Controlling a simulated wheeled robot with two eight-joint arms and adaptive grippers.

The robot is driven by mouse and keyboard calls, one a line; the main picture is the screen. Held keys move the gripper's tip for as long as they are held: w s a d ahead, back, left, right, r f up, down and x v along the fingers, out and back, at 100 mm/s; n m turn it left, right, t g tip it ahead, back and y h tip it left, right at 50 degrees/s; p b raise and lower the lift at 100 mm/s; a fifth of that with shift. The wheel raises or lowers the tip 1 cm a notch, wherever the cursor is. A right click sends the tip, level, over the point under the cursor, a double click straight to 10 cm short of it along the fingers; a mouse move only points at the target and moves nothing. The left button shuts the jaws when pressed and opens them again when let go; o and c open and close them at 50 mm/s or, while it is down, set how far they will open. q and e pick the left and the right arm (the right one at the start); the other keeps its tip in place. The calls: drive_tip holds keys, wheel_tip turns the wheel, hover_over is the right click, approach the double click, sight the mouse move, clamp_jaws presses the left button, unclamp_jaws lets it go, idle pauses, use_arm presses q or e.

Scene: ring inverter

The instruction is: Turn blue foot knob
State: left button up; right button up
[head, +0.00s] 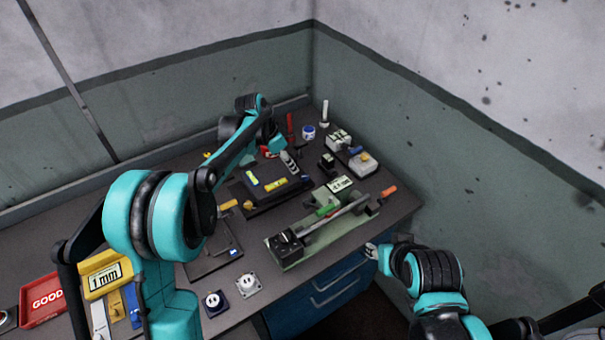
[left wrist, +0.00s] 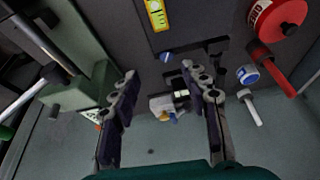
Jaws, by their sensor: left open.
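A small blue knob (left wrist: 166,57) shows in the left wrist view at the edge of the dark plate (left wrist: 190,49), beyond and between my open fingers. The plate bears yellow spirit levels (left wrist: 157,15); in the head view these levels (head: 275,184) lie in front of my left gripper (head: 289,161). My left gripper (left wrist: 162,88) is open and empty, its fingers apart above the bench. In the head view its fingers are small and partly covered by my arm. My right gripper (head: 377,251) is beside the bench's front edge; its jaws are too small to read.
A green-based fixture with a metal rod (head: 325,220) lies right of the plate. A white-and-blue jar (head: 308,132) and several blocks stand at the back right. Two socket-like pieces (head: 248,285) and a red GOOD tray (head: 45,299) are nearer. Walls close the back and right.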

use_arm(q)
drive_tip(key=m, duration=0.2)
approach(304, 177)
drive_tip(key=shift+w+f+g, duration=0.4)
drive_tip(key=shift+w+f, duration=0.15)
drive_tip(key=shift+f, duration=0.2)
drive_tip(key=shift+h, duration=0.3)
drive_tip(key=b+x, duration=0.2)
drive_tip(key=x, duration=0.5)
drive_tip(key=shift+d+f, duration=0.2)
clamp_jaws()
